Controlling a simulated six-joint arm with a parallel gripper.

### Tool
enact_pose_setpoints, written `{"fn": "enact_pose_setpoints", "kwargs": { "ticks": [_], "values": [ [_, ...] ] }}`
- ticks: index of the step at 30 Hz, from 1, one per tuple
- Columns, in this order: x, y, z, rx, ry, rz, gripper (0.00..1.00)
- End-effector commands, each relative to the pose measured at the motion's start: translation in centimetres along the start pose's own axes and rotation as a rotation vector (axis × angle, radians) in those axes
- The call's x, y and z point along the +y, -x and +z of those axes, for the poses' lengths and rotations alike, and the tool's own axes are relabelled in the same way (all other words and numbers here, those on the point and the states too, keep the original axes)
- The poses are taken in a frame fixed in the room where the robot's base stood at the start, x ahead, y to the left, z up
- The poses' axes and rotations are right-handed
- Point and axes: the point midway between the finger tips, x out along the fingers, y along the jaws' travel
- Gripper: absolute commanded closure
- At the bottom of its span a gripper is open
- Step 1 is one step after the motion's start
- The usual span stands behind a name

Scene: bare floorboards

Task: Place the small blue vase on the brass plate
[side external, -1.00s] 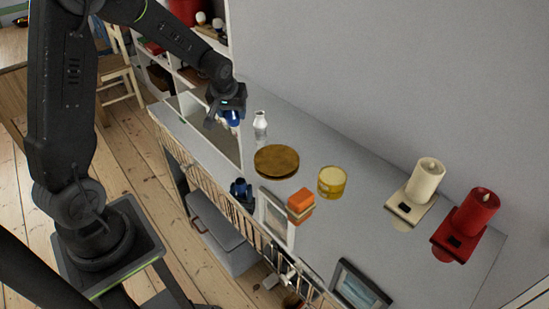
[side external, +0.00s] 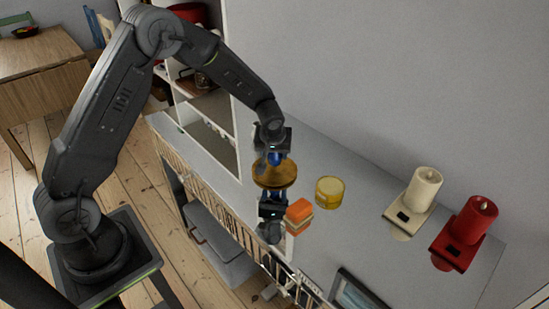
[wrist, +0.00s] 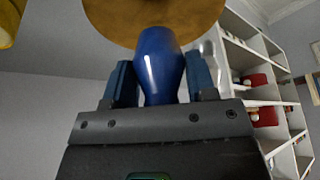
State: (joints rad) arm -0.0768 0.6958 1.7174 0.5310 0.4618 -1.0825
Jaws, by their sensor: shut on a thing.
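The small blue vase (wrist: 159,65) is between the two fingers of my gripper (wrist: 160,85) in the wrist view, and the gripper is shut on it. The round brass plate (wrist: 150,22) is just beyond the vase at the top of that view. In the side view, my gripper (side external: 273,155) is over the brass plate (side external: 284,177), with a bit of the blue vase (side external: 275,158) showing below the wrist. The gripper hides part of the plate. I cannot tell whether the vase touches the plate.
A yellow tin (side external: 330,191) and an orange block-like thing (side external: 299,212) are close to the plate. A shelf unit (wrist: 255,60) is beyond. The grey top between tin and candles is clear.

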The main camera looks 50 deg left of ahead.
Motion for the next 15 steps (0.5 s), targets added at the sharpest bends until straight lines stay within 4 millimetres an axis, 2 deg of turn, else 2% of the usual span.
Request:
{"fn": "enact_pose_setpoints", "kwargs": {
  "ticks": [3,5,15],
  "values": [
    [0.0,-1.8,0.8,-0.002,-0.002,-0.001,0.75],
    [0.0,-2.3,1.0,-0.001,-0.002,0.0,0.75],
    [0.0,-2.6,1.1,0.0,-0.001,0.0,0.75]
  ]
}}
